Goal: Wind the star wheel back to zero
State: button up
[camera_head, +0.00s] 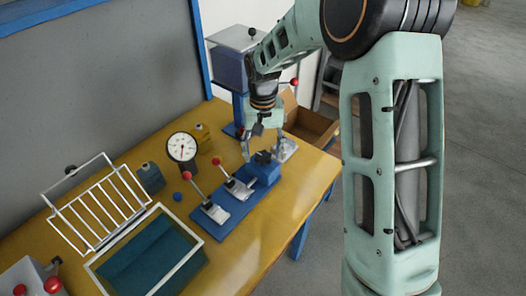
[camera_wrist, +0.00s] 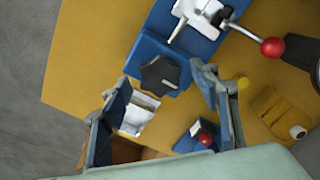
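The dark star wheel (camera_wrist: 160,74) sits on a blue block (camera_wrist: 147,50) at the end of a blue base plate. It also shows in the head view (camera_head: 263,157), partly behind my gripper. My gripper (camera_wrist: 163,80) is open, with one finger on each side of the wheel in the wrist view. In the head view my gripper (camera_head: 264,152) hangs down over the wheel. I see no finger closed on it, and I cannot tell whether either touches it. Any zero mark on the wheel is too small to read.
Two toggle clamps with red knobs (camera_head: 187,175) (camera_head: 216,161) stand on the plate, left of the wheel. A dial gauge (camera_head: 182,147), white wire rack (camera_head: 95,205) and teal tray (camera_head: 150,258) lie farther left. A cardboard box (camera_head: 310,125) is behind. The yellow bench's front strip (camera_head: 290,205) is clear.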

aim_at(263, 156)
jog(key=shift+r, duration=0.1)
notch_tip(263, 156, up, 12)
dwell(0.5)
dwell(0.4)
